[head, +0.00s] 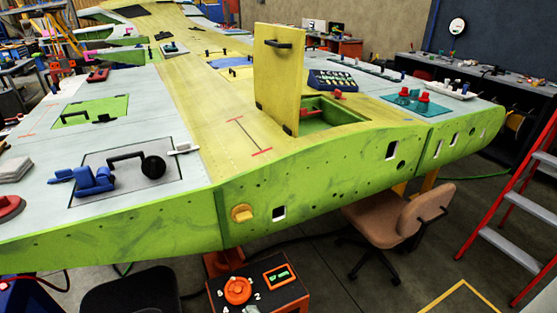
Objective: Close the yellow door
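The yellow door (279,85) stands upright on the wing's top surface, hinged at the edge of a rectangular opening. It is open, with a dark handle (278,44) near its top on the face toward me. The opening (318,119) lies to the right of the door's foot and shows a green inside, with a red object (338,93) at its far side. The door hides part of the opening's left side. My gripper is not in view.
A black handle and knob (152,166), blue clamps (90,181) and another green panel (90,111) lie on the wing's left part. Red parts on a teal mat (412,101) sit right.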

